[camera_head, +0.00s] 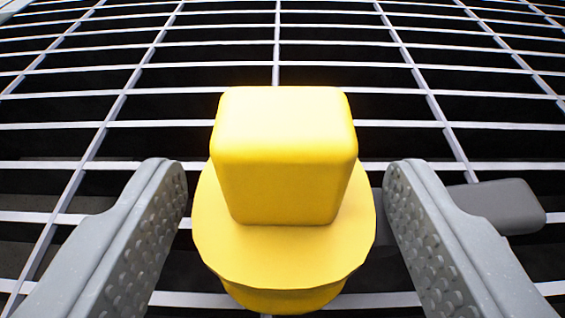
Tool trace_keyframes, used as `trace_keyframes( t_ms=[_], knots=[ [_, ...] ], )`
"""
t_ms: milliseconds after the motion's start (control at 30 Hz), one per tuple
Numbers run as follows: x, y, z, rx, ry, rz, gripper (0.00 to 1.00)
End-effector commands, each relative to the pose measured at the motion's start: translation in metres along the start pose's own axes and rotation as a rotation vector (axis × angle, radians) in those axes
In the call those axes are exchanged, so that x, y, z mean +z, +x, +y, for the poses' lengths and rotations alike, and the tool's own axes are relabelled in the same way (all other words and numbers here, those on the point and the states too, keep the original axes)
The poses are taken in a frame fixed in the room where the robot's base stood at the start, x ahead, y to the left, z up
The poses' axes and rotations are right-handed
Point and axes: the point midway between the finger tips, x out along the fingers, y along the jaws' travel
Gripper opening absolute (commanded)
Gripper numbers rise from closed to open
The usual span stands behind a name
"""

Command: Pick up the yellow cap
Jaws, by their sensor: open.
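The yellow cap (286,160) is in the middle of the head camera view. It has a square block with rounded edges on top of a wider round flange. A narrower round part shows below the flange at the near side. My gripper (287,180) is open, with one grey dimpled finger on the left of the cap and one on the right. The cap stands between the two fingers, and a gap shows on each side of it. What lies under the cap is hidden.
A floor of light grey grating bars (275,42) with dark gaps spreads below and beyond the cap. A dark grey block-shaped thing (505,205) shows behind the right finger, partly hidden. No other object stands beyond the cap.

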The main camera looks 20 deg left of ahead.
Motion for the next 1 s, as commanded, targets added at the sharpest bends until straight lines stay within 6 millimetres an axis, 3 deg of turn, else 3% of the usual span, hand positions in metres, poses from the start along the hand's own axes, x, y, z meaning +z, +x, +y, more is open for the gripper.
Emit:
trace_keyframes(
  t_ms=[200, 467, 600, 1000],
  knots=[
    [0.001, 0.018, -0.002, -0.003, 0.000, 0.000, 0.60],
    [0.000, 0.019, -0.001, -0.002, 0.000, 0.000, 0.60],
    [0.000, 0.019, -0.001, -0.002, 0.000, 0.000, 0.26],
    [-0.005, 0.017, 0.000, 0.000, 0.000, 0.000, 0.25]
  ],
)
